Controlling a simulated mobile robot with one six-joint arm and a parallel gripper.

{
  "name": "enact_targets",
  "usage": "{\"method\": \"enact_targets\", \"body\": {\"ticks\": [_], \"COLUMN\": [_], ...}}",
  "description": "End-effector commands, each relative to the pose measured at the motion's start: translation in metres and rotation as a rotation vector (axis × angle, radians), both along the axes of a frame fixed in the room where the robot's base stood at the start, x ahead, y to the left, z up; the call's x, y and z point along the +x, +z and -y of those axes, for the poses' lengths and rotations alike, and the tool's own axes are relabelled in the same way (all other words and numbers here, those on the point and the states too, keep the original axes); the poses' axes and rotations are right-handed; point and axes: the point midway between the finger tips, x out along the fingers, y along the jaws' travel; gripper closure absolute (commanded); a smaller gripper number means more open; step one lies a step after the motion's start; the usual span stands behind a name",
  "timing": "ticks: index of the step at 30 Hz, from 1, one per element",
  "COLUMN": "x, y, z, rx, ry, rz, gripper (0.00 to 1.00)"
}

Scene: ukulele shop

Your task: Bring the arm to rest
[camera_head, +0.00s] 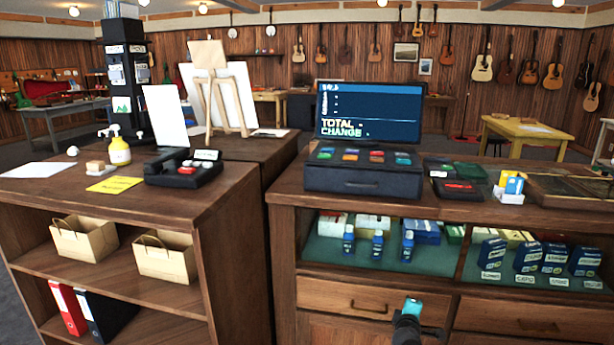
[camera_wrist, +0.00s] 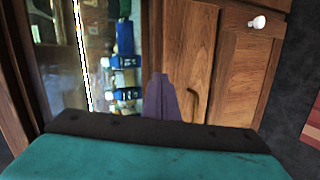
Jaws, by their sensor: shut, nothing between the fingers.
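My arm shows at the bottom of the head view as a dark link with a teal part, in front of the counter's drawer fronts (camera_head: 345,300). In the wrist view my gripper (camera_wrist: 160,80) is shut, its dark purplish fingers together with nothing between them. It points toward the front of the wooden counter (camera_wrist: 182,50), which appears turned sideways there. Blue bottles (camera_wrist: 127,78) in the counter's display show beyond the fingers. The gap between fingertips and counter cannot be told. Most of my arm is out of view.
The cash register (camera_head: 362,172) stands on the counter, with small goods (camera_head: 510,187) at its right. A lower shelf unit (camera_head: 225,190) with paper bags (camera_head: 165,257) stands left. A white knob (camera_wrist: 258,22) sticks out near grey floor (camera_wrist: 300,75).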

Motion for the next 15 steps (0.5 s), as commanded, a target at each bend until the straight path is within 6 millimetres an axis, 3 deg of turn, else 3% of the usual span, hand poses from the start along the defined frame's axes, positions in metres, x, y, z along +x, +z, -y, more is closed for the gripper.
{"method": "enact_targets", "body": {"ticks": [8, 15], "x": [-0.046, -0.104], "y": [-0.074, -0.140], "z": [-0.020, -0.034], "rx": [0.143, 0.272], "ry": [-0.093, -0.219], "rz": [-0.147, -0.293], "gripper": [1.00, 1.00]}}
